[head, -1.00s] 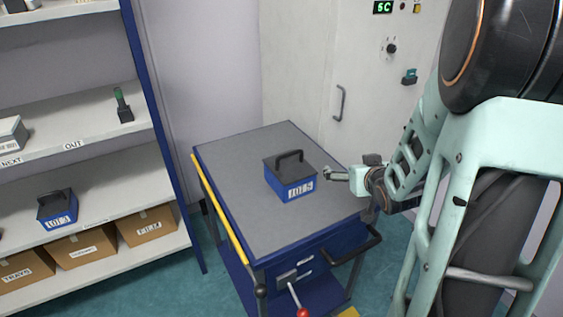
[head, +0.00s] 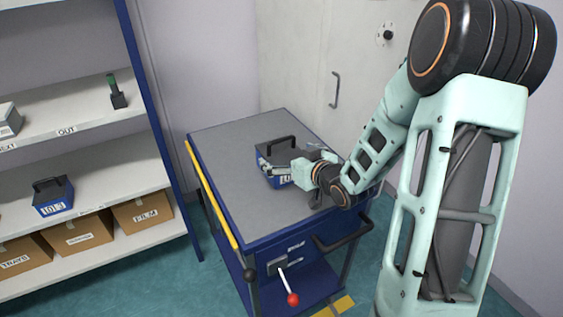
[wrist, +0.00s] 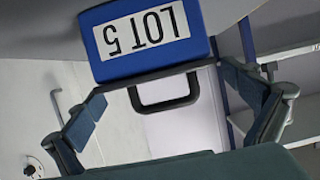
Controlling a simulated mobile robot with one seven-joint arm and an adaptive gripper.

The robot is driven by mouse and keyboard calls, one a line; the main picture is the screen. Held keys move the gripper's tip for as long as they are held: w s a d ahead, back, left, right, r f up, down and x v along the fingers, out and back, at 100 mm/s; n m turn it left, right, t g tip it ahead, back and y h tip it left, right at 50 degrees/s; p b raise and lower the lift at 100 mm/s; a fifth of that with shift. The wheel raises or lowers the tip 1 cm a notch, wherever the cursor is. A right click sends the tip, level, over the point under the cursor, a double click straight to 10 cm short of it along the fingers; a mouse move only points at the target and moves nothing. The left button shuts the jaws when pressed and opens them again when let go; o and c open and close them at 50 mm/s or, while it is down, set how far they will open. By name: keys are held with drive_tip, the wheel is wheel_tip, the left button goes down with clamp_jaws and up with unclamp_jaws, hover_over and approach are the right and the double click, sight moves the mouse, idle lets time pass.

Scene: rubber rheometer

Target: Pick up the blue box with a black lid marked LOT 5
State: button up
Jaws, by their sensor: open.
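The blue box with a black lid and a black arched handle (head: 278,153) stands upright on the grey top of the cart (head: 222,145). In the wrist view the box (wrist: 150,65) appears upside down, with a white LOT 5 label facing the camera. My gripper (head: 270,172) is in front of the box's label side and partly hides it in the head view. In the wrist view my gripper (wrist: 170,100) has its two fingers spread wide, with the handle showing between them. The fingers hold nothing. I cannot tell whether they touch the box.
Another blue box with a black lid (head: 52,194) sits on the left shelf above cardboard boxes (head: 78,238). The cart has a yellow edge strip (head: 212,195), a black side handle (head: 345,236) and a red-knobbed lever (head: 292,299). A white cabinet stands behind. The cart top's left part is clear.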

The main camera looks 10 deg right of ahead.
sight(281, 151)
drive_tip(key=x, duration=0.3)
drive_tip(key=shift+w+f, duration=0.15)
drive_tip(key=shift+w, duration=0.05)
drive_tip(key=c, duration=1.8)
drive_tip(key=shift+c, duration=0.4)
drive_tip(key=shift+r, duration=0.2)
